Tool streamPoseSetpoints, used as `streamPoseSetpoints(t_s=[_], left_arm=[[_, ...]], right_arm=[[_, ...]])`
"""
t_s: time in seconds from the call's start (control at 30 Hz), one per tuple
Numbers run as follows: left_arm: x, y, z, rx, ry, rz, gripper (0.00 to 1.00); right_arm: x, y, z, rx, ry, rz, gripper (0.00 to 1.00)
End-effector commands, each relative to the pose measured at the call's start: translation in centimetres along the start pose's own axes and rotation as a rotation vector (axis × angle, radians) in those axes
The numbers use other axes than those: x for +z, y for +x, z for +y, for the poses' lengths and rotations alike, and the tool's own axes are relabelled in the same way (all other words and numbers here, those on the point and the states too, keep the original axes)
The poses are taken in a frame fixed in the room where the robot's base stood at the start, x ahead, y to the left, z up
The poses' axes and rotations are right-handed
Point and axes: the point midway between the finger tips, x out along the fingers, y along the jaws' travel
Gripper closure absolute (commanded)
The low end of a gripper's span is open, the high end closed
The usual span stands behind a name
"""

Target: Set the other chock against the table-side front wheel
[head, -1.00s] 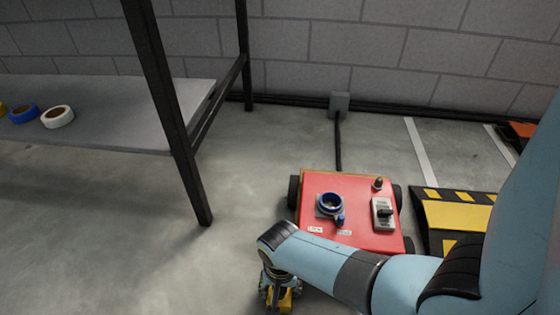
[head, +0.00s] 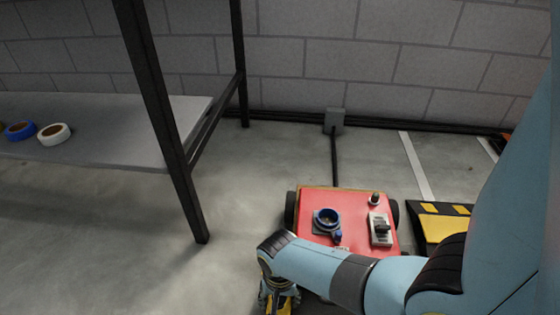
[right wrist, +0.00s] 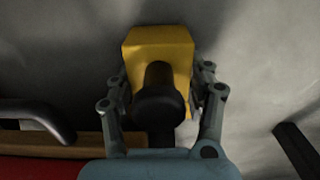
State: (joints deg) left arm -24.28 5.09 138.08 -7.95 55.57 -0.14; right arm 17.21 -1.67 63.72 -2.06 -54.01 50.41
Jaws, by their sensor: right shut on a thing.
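My right gripper (right wrist: 160,105) is shut on a yellow chock (right wrist: 158,45) with a black knob. In the head view, the gripper (head: 279,297) is low in the picture, beside the near left corner of the red truck (head: 350,203). Part of the yellow chock (head: 284,307) shows there. The truck's far left wheel (head: 291,208) is visible on the table side. My right arm hides the near left corner and any wheel there. In the right wrist view, a dark curved part (right wrist: 40,115), perhaps a wheel, lies left of the gripper, apart from the chock. My left gripper is out of view.
A table (head: 110,135) with a dark leg (head: 180,190) stands left of the truck, holding tape rolls (head: 54,133). Bare floor lies between them. A black and yellow ramp (head: 440,222) is right of the truck. A cable (head: 334,160) runs from the truck to a wall box (head: 335,120).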

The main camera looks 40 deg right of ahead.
Motion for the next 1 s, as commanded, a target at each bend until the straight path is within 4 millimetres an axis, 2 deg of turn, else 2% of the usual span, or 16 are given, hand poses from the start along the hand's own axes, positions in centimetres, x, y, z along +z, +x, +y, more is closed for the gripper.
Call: streamPoseSetpoints(t_s=[0.07, 0.1, 0.3, 0.67, 0.87, 1.0], left_arm=[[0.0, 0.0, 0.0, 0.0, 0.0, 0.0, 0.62], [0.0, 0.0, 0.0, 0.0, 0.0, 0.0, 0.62], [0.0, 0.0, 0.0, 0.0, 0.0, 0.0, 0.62], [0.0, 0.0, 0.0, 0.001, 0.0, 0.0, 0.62], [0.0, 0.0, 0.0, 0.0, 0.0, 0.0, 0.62], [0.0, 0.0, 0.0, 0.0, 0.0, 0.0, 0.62]], right_arm=[[-0.1, 0.0, 0.0, -0.001, 0.0, 0.001, 1.0], [-0.1, 0.0, 0.0, -0.001, 0.0, 0.001, 0.47], [0.0, 0.0, 0.0, -0.001, 0.0, 0.001, 0.21], [0.0, -0.3, 0.0, 0.0, 0.0, 0.001, 0.21], [0.0, -2.8, 0.0, -0.002, 0.0, 0.002, 0.21], [0.0, -5.8, 0.0, -0.003, 0.0, 0.003, 0.21]])
